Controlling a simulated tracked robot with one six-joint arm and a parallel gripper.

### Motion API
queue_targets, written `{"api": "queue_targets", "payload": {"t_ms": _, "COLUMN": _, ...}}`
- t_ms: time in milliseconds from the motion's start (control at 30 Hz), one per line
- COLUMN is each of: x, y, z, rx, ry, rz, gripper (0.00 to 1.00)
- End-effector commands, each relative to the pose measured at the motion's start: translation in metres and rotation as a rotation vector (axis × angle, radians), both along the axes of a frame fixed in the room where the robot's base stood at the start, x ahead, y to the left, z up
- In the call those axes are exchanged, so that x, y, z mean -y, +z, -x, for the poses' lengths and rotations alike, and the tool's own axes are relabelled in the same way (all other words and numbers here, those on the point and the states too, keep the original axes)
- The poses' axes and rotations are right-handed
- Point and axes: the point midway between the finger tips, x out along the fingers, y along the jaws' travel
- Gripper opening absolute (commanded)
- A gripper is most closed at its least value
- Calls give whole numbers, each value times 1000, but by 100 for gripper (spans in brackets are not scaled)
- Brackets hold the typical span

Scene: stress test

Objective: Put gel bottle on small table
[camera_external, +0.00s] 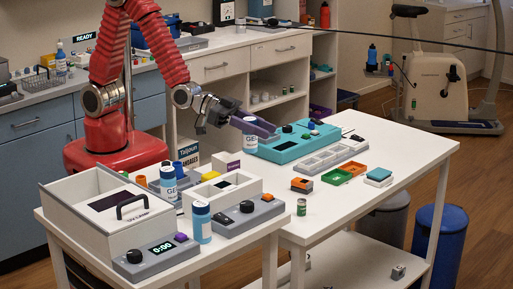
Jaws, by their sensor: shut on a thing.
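My gripper (250,124) is shut on a white gel bottle (250,143) with blue lettering. It holds the bottle roughly upright over the white table on the right (330,220), near its left back part. I cannot tell whether the bottle's base is clear of the tabletop. The bottle's top is hidden by the gripper. A lower white table (217,256) stands at the front left. On it are another gel bottle (168,184) and a blue-capped bottle (201,222). I cannot tell which table is the small one.
The left table is crowded with a white handled box (110,215) and control boxes (240,217). The right table bears a teal device (299,143), a grey tray (328,157), small coloured boxes (338,176) and a green can (301,207). Its front right area is clear.

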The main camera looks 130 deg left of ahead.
Motion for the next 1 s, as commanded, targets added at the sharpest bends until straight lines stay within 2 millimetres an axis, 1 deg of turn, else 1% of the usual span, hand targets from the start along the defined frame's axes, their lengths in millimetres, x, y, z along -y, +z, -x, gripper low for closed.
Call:
{"api": "queue_targets", "payload": {"t_ms": 33, "x": 23, "y": 5, "z": -1, "rx": 2, "ry": -49, "rz": -1, "gripper": 4}}
{"api": "queue_targets", "payload": {"t_ms": 200, "x": 92, "y": 13, "z": 3, "rx": -2, "ry": -207, "rz": -3, "gripper": 4}}
{"api": "queue_targets", "payload": {"t_ms": 300, "x": 126, "y": 17, "z": 8, "rx": -5, "ry": -285, "rz": -5, "gripper": 4}}
{"api": "queue_targets", "payload": {"t_ms": 400, "x": 149, "y": 19, "z": 13, "rx": -10, "ry": -339, "rz": -7, "gripper": 4}}
{"api": "queue_targets", "payload": {"t_ms": 500, "x": 161, "y": 20, "z": 16, "rx": -11, "ry": -367, "rz": -8, "gripper": 4}}
{"api": "queue_targets", "payload": {"t_ms": 567, "x": 164, "y": 20, "z": 17, "rx": -12, "ry": -373, "rz": -8, "gripper": 4}}
{"api": "queue_targets", "payload": {"t_ms": 1000, "x": 163, "y": 20, "z": 17, "rx": -12, "ry": -372, "rz": -8, "gripper": 4}}
